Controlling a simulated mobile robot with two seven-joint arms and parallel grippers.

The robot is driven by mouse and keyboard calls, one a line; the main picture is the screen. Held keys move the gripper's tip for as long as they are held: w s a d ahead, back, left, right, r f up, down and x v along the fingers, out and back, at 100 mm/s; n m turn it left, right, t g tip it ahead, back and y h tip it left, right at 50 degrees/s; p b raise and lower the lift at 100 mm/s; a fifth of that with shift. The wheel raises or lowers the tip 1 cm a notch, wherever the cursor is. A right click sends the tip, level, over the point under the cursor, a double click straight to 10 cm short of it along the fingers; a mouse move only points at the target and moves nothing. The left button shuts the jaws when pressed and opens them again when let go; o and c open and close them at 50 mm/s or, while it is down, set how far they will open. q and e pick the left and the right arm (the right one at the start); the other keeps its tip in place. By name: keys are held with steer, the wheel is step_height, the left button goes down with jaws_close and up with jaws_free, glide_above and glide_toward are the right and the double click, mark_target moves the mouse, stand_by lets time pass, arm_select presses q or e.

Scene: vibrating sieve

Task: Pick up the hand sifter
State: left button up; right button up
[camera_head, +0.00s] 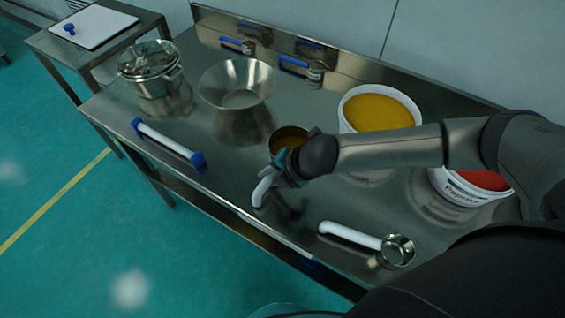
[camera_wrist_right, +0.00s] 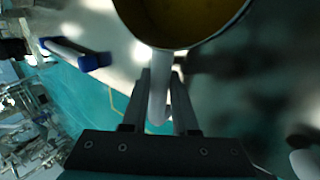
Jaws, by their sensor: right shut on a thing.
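The hand sifter (camera_head: 287,136) looks like the round metal cup with a curved white handle, near the middle of the steel table. Its golden-brown inside (camera_wrist_right: 180,12) shows at the top of the right wrist view. My right gripper (camera_wrist_right: 160,78) is shut on the white handle (camera_wrist_right: 159,104), with one finger on each side. In the head view my right gripper (camera_head: 283,173) and forearm cover part of the cup and handle. I cannot tell whether the cup touches the table. My left gripper is not in view.
A small metal scoop (camera_head: 397,250) with a white handle lies at the front right. A tub of yellow powder (camera_head: 379,112) and a tub of red powder (camera_head: 462,190) stand behind. A metal funnel (camera_head: 238,84), a lidded pot (camera_head: 151,70) and a blue-ended white bar (camera_head: 168,143) are left.

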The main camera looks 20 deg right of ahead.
jaws_close()
steer(key=shift+r, duration=0.15)
step_height(320, 180, up, 20)
steer(key=p, duration=0.4)
steer(key=shift+p, duration=0.35)
steer(key=shift+w+a+p, duration=0.2)
steer(key=shift+w+p, duration=0.1)
steer(key=shift+w, duration=0.6)
steer(key=shift+w+a+p, duration=0.25)
steer(key=shift+w, duration=0.65)
steer(key=shift+w+a+p, duration=0.2)
steer(key=shift+w+p, duration=0.1)
steer(key=shift+w, duration=0.6)
steer(key=shift+w+a, duration=0.15)
steer(key=shift+w, duration=0.55)
steer(key=shift+w+a, duration=0.15)
steer(key=shift+w, duration=0.5)
steer(key=shift+w+a, duration=0.3)
steer(key=shift+w, duration=0.8)
steer(key=shift+w+a, duration=0.25)
steer(key=shift+w, duration=0.8)
